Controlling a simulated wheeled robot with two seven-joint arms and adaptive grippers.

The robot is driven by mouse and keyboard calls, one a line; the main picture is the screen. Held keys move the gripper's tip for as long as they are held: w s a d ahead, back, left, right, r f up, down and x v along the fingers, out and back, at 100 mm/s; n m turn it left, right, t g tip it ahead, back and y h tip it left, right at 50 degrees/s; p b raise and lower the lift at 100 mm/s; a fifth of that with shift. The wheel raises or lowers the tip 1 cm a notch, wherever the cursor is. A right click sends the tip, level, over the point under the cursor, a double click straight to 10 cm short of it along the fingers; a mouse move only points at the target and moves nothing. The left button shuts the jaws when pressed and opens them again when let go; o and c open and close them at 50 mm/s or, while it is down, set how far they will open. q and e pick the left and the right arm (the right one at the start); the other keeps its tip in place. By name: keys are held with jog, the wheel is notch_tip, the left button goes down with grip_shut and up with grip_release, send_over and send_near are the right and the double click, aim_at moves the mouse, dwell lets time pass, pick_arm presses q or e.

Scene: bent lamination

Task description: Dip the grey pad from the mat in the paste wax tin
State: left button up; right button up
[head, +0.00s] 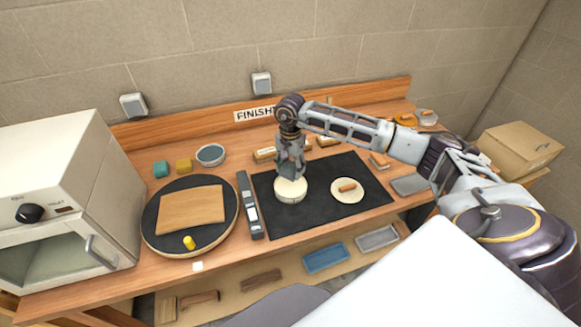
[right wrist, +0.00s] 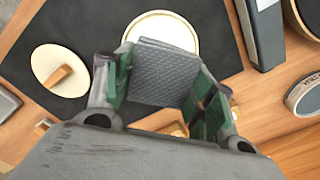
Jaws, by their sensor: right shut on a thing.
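My right gripper (head: 291,170) is shut on the grey pad, and points down over the paste wax tin (head: 290,191). The textured grey pad (right wrist: 162,76) shows between the green-lined fingers in the right wrist view. The round cream tin (right wrist: 178,27) is partly hidden behind the pad there. I cannot tell whether the pad touches the wax. The black mat (head: 275,222) lies under the tin. My left gripper is not in view.
A cream disc with a wooden handle (head: 347,197) lies on the mat right of the tin. A spirit level (head: 249,205) lies along the mat's left edge. A round turntable (head: 150,228) holds a curved wooden board (head: 190,208). A white oven (head: 60,190) stands far left.

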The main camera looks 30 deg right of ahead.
aim_at(291, 187)
jog(key=shift+f, duration=0.15)
jog(key=shift+f+b, duration=1.05)
jog(key=shift+f, duration=1.8)
jog(key=shift+f+b, duration=0.45)
jog(key=shift+f, duration=0.1)
jog(key=shift+s+f+b, duration=0.15)
jog(key=shift+b, duration=0.15)
dwell(2.4)
jog(key=shift+r+p, duration=0.4)
jog(key=shift+r, duration=0.45)
jog(key=shift+r+p, duration=1.05)
jog(key=shift+r, duration=1.75)
